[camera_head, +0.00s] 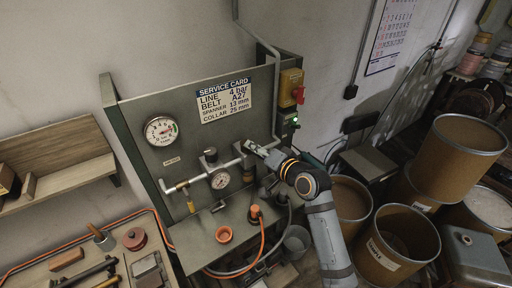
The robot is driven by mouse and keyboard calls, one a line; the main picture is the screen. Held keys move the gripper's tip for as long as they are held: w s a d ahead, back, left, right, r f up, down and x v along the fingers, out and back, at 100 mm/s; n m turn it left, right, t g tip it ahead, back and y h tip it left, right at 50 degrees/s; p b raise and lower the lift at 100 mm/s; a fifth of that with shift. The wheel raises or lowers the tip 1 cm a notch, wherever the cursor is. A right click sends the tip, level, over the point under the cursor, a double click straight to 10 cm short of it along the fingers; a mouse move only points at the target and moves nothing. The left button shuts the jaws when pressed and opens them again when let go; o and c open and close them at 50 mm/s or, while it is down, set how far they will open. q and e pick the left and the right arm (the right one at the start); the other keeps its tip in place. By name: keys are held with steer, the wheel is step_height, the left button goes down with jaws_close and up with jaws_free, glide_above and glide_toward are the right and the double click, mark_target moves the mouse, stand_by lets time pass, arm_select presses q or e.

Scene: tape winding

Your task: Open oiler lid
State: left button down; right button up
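My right gripper (257,148) reaches in from the lower right to the right part of the pale pipe (231,163) on the panel. Its fingertips are at or close to the pipe fittings. They are too small to tell whether they are open or holding something. I cannot clearly pick out the oiler or its lid. Fittings near the gripper are partly hidden behind it and my arm. On the pipe to the left are a dark-topped fitting (210,155) and a small gauge (220,180). My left gripper is not in view.
A large gauge (161,130) and a service card (225,99) are on the panel. A yellow unit with a red part (290,86) is at its right edge. Brown drums (465,155) crowd the right.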

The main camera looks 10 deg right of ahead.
jaws_close()
stand_by(0.4)
steer(key=shift+r, duration=0.1)
steer(key=r+g, duration=0.1)
steer(key=r+g+h, duration=0.1)
steer(key=g, duration=0.1)
steer(key=shift+w+a+r, duration=0.15)
steer(key=shift+w, duration=0.25)
steer(key=shift+w+a+r+g+h, duration=0.1)
steer(key=shift+w+r+g+h, duration=0.35)
steer(key=shift+g, duration=0.4)
steer(key=shift+w+a+r+g+h, duration=0.1)
steer(key=shift+r+g+h, duration=0.15)
steer(key=shift+r+g, duration=0.45)
steer(key=shift+f+g, duration=0.2)
steer(key=shift+g, duration=0.05)
